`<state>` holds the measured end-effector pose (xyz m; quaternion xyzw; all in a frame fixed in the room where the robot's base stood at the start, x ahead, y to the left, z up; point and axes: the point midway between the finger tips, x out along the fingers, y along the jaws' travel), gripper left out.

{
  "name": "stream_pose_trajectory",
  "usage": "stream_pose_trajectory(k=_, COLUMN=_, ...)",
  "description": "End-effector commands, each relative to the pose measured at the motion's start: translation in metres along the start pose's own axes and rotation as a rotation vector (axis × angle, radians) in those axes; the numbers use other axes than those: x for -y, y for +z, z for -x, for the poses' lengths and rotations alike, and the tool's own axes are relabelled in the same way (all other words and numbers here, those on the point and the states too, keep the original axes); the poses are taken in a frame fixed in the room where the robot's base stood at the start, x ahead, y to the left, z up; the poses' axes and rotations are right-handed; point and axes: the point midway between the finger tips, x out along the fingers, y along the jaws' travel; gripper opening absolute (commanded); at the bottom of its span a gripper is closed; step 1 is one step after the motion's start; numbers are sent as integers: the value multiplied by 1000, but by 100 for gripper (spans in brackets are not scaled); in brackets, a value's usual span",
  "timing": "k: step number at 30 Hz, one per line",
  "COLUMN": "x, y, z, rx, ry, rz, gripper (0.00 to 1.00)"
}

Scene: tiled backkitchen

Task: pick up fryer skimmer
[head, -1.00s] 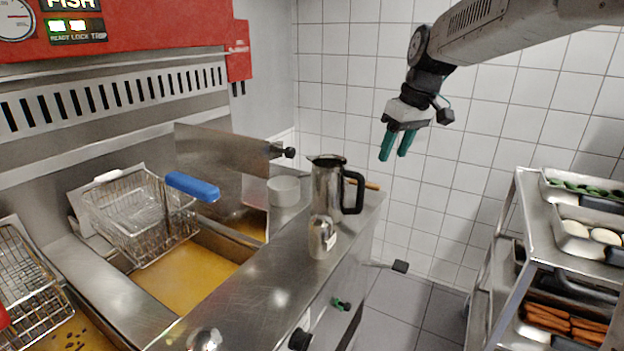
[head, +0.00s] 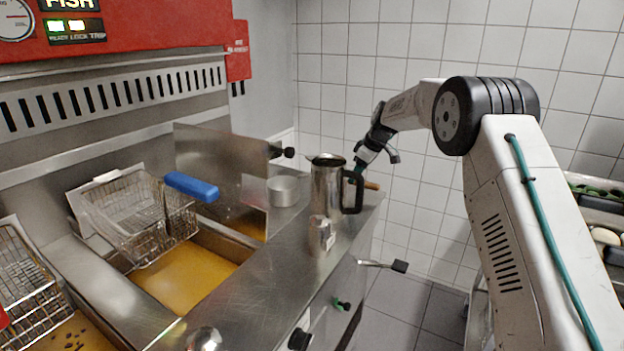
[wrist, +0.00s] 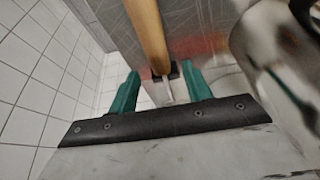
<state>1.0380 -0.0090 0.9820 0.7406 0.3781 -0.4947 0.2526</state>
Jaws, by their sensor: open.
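I take the wooden handle (head: 371,185) at the back right corner of the steel counter to be the fryer skimmer's. In the head view only its end shows beside the steel pitcher; the rest is hidden. In the wrist view the wooden handle (wrist: 150,38) runs down from the top edge towards the space between my green fingers. My gripper (wrist: 160,75) is open, with one finger on each side of the handle's line. I cannot tell whether they touch it. In the head view my gripper (head: 360,166) is partly hidden behind the pitcher's handle.
The steel pitcher (head: 326,188) stands close to my gripper, with a small shaker (head: 320,236) in front and a white pot (head: 283,190) to its left. Fryer baskets (head: 135,215) hang over oil at left. A tiled wall (head: 430,190) is behind.

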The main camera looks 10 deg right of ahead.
Motion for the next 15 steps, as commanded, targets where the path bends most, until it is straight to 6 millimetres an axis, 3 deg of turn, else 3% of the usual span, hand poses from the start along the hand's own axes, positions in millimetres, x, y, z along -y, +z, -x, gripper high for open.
stream_pose_trajectory(k=9, x=1, y=-1, z=-42, rx=1, ry=-1, rz=-1, gripper=49)
stream_pose_trajectory(k=15, x=1, y=-1, z=-49, rx=0, ry=1, rz=-1, gripper=49)
